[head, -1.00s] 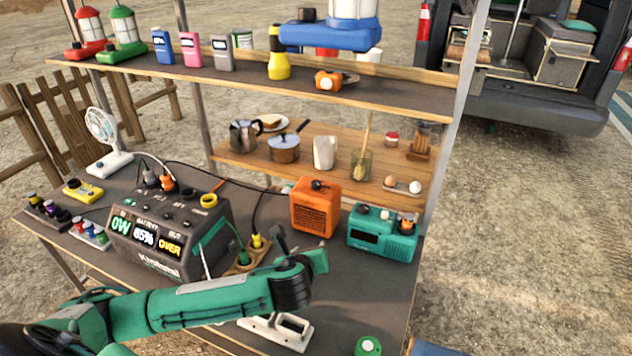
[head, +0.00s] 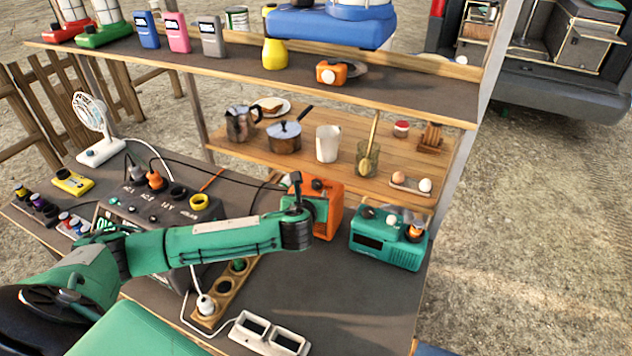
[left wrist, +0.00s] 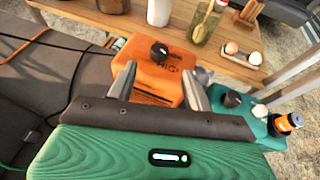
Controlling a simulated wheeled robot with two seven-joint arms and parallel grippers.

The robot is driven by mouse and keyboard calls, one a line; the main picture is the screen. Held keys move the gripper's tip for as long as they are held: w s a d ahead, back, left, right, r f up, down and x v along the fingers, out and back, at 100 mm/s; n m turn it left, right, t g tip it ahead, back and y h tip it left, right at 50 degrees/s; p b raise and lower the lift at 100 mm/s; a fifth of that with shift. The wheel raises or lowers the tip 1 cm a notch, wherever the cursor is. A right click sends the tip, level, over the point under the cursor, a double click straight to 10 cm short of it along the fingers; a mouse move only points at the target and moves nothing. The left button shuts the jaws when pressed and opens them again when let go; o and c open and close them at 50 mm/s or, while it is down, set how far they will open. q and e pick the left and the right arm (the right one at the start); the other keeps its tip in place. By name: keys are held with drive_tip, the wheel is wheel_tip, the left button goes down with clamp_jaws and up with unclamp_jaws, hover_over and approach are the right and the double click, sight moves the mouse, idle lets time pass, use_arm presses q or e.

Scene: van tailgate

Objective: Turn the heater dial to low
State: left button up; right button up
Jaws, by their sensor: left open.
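The orange heater (head: 334,212) stands on the dark worktop, partly hidden in the head view behind my left gripper. Its black dial (head: 318,184) sits on the top face. In the left wrist view the heater (left wrist: 150,75) is straight ahead, and the dial (left wrist: 159,50) lies a little beyond and between the finger lines. Partial lettering like "HIG" shows beside it; the pointer's setting is too small to tell. My left gripper (left wrist: 160,82) is open and empty, its two fingers apart over the heater's near part. In the head view it (head: 312,208) is close against the heater's front-left. My right gripper is not in view.
A teal radio-like box (head: 388,240) stands right of the heater. A black power station (head: 150,200) and a wooden socket strip (head: 228,290) lie to the left. A wooden shelf (head: 340,160) with cookware is behind, and a higher shelf (head: 420,95) overhangs. The front worktop is mostly clear.

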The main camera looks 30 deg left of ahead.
sight(316, 182)
use_arm(q)
drive_tip(key=p+x, duration=0.1)
drive_tip(key=x, duration=0.7)
drive_tip(key=shift+w+a+f, duration=0.25)
drive_tip(key=shift+w+f, duration=0.1)
drive_tip(key=shift+w, duration=0.15)
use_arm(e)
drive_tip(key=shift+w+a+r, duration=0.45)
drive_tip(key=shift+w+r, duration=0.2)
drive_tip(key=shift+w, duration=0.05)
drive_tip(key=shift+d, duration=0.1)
use_arm(q)
drive_tip(key=c, duration=1)
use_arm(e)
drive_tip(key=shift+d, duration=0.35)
